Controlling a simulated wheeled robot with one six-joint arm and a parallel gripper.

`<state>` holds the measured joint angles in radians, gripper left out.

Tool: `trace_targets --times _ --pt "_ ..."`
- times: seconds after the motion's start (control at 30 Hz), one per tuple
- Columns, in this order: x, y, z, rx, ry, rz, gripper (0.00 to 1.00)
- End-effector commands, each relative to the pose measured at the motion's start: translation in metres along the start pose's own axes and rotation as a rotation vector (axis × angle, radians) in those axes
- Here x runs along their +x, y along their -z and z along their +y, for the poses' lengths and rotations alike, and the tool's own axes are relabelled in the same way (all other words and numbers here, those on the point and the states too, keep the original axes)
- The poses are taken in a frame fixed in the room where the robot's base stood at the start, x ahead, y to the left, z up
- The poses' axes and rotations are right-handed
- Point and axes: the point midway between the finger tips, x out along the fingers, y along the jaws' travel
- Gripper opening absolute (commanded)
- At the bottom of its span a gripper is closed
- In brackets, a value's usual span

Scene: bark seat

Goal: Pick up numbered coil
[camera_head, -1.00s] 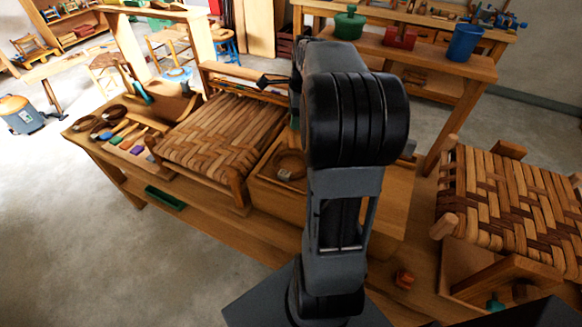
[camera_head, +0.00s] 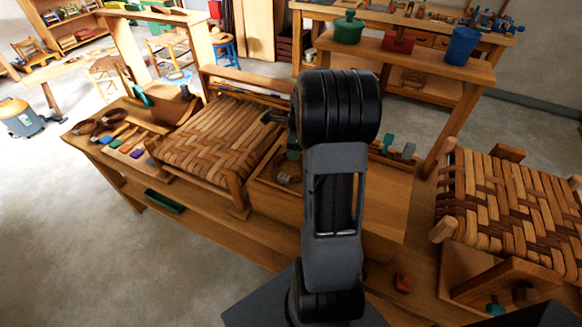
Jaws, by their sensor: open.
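A brown bark coil (camera_head: 269,175) lies in the wooden tray (camera_head: 262,200) on the bench, just left of my arm. A small pale tag (camera_head: 283,180) shows at its front; any number on it is too small to read. My arm hides the coil's right side and part of the tray. My gripper (camera_head: 268,119) shows as a small dark tip left of the arm's upper joint. It is open and appears above and behind the coil in the picture, apart from it. Most of the gripper is hidden by the arm.
A woven seat (camera_head: 215,135) on a frame stands close to the tray's left. Tools with coloured handles (camera_head: 125,135) lie farther left. Another woven stool (camera_head: 510,205) stands at the right. A green pot (camera_head: 348,28) and blue bucket (camera_head: 462,46) sit on the back bench.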

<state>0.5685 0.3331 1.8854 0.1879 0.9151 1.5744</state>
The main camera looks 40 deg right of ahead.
Motion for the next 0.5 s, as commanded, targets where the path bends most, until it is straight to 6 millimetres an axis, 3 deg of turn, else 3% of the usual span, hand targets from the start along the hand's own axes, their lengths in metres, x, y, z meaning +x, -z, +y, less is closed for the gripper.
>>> trace_targets --times 0.2,0.5 --pt "0.021 -0.001 0.000 -0.001 -0.001 0.000 0.54" --pt "0.023 0.000 0.000 -0.001 0.001 -0.001 0.52"
